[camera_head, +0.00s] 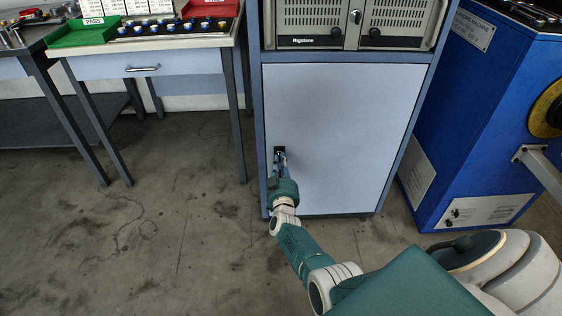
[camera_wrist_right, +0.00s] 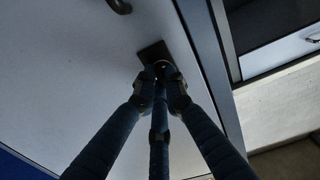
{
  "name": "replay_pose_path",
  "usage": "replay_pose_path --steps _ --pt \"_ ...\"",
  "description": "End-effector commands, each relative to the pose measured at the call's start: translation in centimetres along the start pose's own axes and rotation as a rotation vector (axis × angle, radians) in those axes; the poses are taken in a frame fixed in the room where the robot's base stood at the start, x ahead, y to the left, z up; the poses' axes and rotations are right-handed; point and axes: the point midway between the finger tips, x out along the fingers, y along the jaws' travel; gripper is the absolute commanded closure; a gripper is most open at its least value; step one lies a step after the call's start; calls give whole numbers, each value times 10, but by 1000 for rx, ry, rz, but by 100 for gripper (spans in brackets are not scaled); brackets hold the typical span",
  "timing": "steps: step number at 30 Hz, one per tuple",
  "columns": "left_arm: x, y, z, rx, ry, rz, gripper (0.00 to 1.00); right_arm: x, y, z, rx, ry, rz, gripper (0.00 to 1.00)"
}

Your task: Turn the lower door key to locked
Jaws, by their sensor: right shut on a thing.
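The lower door (camera_head: 340,130) is a pale blue-grey cabinet panel and stands closed. Its lock is a small black plate (camera_head: 279,150) near the left edge; the plate also shows in the right wrist view (camera_wrist_right: 153,53). My right gripper (camera_head: 281,165) reaches the lock from below in the head view. In the right wrist view my right gripper (camera_wrist_right: 161,82) has its fingers closed together just in front of the plate, on the lower door key. The fingers hide most of the key, so its angle cannot be told. My left gripper is not in view.
Above the door are grey rack units (camera_head: 311,20) with a small lock between them. A workbench (camera_head: 150,65) with green and red trays stands at left. A blue machine (camera_head: 470,110) stands close at right. Floor in front is clear.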

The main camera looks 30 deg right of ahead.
Motion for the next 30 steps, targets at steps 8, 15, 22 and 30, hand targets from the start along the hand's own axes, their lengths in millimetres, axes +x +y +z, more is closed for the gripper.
replay_pose_path --steps 8,15,22,30 --pt "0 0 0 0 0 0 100 0 -1 1 -2 -2 -2 100" --pt "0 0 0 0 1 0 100 0 0 1 -2 -1 -1 71" --pt "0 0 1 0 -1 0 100 -3 0 1 -1 -1 -1 71" --pt "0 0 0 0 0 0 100 -36 -1 2 1 -3 -1 71"
